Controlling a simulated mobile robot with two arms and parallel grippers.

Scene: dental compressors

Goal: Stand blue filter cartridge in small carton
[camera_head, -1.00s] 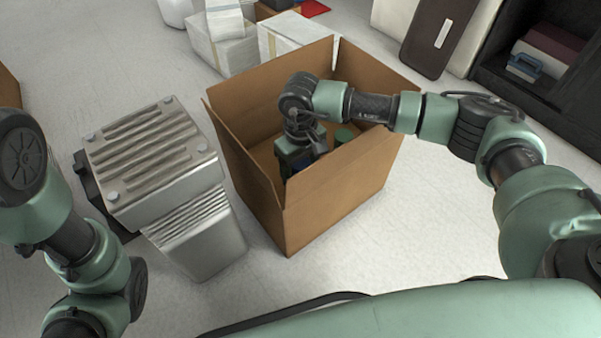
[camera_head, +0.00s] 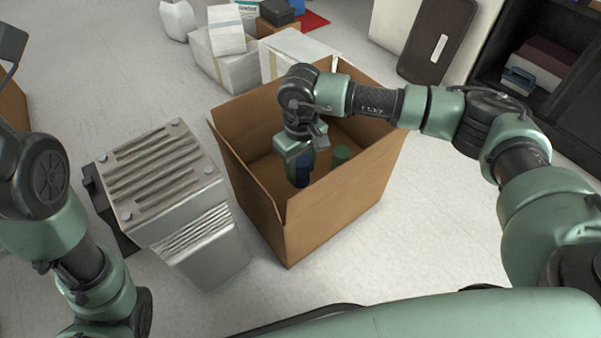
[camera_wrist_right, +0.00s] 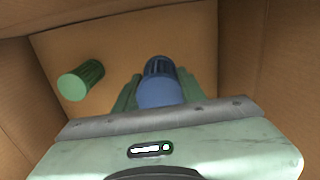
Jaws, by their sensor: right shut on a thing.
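The small carton (camera_head: 335,210) is an open brown cardboard box on the floor in the middle of the head view. My right gripper (camera_head: 301,168) reaches down inside it and is shut on the blue filter cartridge (camera_head: 302,178). In the right wrist view the blue cartridge (camera_wrist_right: 160,92) sits between the two green fingers of the gripper (camera_wrist_right: 157,90). It looks roughly upright; I cannot tell whether it touches the carton's bottom. A green cartridge (camera_head: 341,154) is also inside, to the right in the head view; it also shows in the wrist view (camera_wrist_right: 80,81). My left gripper is out of view.
A grey ribbed metal unit (camera_head: 165,185) stands close to the carton's left. White boxes (camera_head: 222,55) stand behind it. A dark shelf with a blue-handled case (camera_head: 520,80) is at the right. The carton's raised flaps surround my right wrist.

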